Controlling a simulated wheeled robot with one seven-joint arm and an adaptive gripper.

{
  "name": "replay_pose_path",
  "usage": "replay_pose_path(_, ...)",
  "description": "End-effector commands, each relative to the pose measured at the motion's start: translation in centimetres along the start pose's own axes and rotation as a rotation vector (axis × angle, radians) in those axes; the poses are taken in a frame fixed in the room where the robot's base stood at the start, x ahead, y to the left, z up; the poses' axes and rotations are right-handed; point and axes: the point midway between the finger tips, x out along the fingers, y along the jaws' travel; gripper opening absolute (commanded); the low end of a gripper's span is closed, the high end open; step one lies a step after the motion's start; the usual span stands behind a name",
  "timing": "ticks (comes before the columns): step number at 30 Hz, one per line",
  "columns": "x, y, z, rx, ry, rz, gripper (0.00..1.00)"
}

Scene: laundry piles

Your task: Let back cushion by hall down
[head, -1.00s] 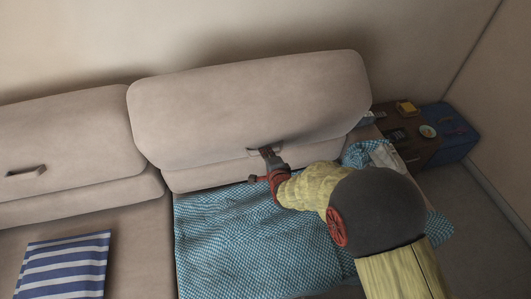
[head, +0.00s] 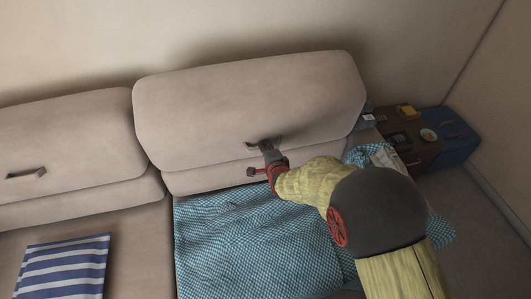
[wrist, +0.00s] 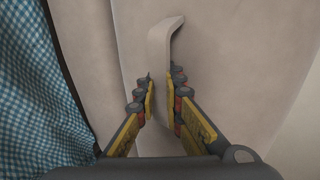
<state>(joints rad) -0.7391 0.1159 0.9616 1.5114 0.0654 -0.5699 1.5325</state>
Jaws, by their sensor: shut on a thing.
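The right-hand back cushion (head: 240,100) is a large beige padded block on the sofa, its lower edge lifted and leaning back toward the wall. A strap-like handle (wrist: 163,45) on its lower front shows in the wrist view. My gripper (head: 265,147) is at this handle in the head view. In the wrist view my gripper (wrist: 162,90) has its fingers on both sides of the handle, shut on it. The handle's far end sticks out past the fingertips. My forearm hides part of the seat below.
A blue checked cloth (head: 250,235) covers the seat below. The left back cushion (head: 60,145) has its own handle (head: 26,173). A striped cushion (head: 65,268) lies on the left seat. A brown chest (head: 415,148) and blue case (head: 455,135) stand at the right.

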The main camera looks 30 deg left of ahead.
Motion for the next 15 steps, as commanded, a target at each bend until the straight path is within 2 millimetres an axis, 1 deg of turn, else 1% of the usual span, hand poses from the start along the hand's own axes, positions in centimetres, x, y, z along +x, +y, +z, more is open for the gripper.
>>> replay_pose_path(1,0.1,0.5,0.0,-0.001,0.000,0.010,0.00)
replay_pose_path(5,0.2,0.3,0.0,0.000,0.000,0.011,0.00)
replay_pose_path(15,1.3,-0.9,0.0,0.000,0.000,0.010,0.00)
